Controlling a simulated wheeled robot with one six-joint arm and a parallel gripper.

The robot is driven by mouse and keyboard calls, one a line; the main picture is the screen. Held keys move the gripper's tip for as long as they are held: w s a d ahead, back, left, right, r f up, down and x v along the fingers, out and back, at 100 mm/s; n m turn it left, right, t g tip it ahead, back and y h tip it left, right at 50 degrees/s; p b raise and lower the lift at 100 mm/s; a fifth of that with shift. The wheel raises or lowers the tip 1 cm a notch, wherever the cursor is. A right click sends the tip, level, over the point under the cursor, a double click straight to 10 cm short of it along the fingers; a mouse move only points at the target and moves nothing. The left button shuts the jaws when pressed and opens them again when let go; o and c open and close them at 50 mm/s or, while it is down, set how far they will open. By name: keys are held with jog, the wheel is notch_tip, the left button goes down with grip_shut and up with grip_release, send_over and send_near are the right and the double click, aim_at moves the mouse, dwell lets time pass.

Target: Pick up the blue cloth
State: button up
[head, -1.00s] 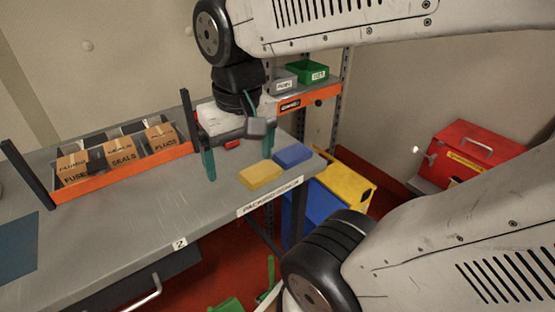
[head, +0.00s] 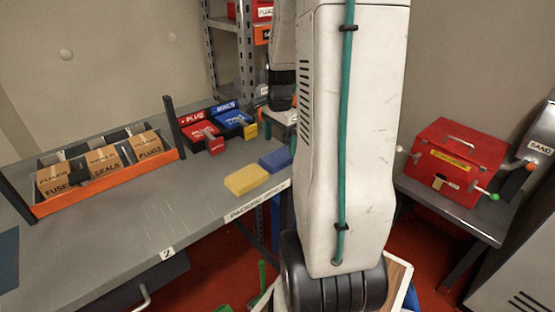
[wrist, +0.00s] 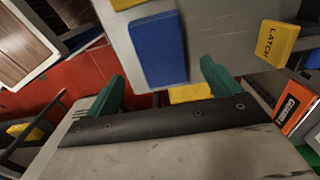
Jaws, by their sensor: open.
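The blue cloth (head: 273,160) lies flat and folded near the bench's front right edge, its right end close against the outline of my arm in the head view. The yellow cloth (head: 246,180) lies just left of it. In the wrist view the blue cloth (wrist: 160,48) is ahead of my gripper (wrist: 163,76), between the lines of the two teal fingers. The fingers are wide apart with nothing between them, and the cloth appears beyond the fingertips. In the head view my arm hides most of the gripper.
The grey bench (head: 150,215) has an orange-edged tray (head: 110,181) of boxes at left, with black posts. Red (head: 201,137) and blue bins (head: 232,119) stand at the back. A red box (head: 455,158) sits on a side table at right. The bench's front middle is clear.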

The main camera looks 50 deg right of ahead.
aim_at(279, 156)
notch_tip(279, 156, down, 5)
jog(key=shift+w+a, duration=0.1)
jog(key=c, duration=1.1)
jog(key=shift+c, duration=0.2)
jog(key=shift+r, duration=0.1)
